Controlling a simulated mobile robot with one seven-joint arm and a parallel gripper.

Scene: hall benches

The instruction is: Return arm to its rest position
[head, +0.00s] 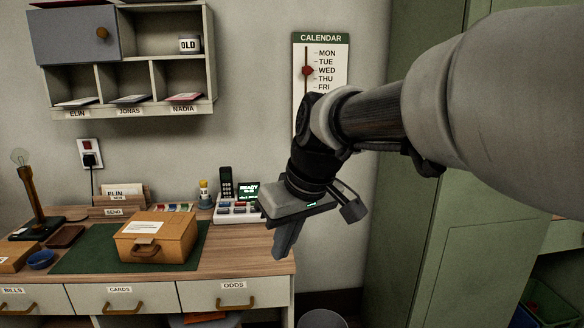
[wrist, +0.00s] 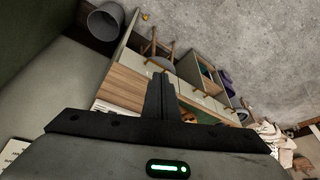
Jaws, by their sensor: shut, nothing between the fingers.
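My gripper (head: 290,240) is at the right end of the desk in the head view, held in the air with its fingers pointing down. Its fingers are together with nothing between them. In the wrist view the shut fingers (wrist: 161,97) show at the middle, in front of the desk. My arm reaches in from the right edge of the head view and is bent at the wrist. It covers part of the calendar (head: 330,62) on the wall.
The desk (head: 225,262) holds a tan box (head: 180,245) on a green mat (head: 80,258), a lamp (head: 32,200) and a phone (head: 226,183). Shelves (head: 150,108) hang above. A green cabinet (head: 400,215) stands at right. A grey bin (wrist: 106,20) is on the floor.

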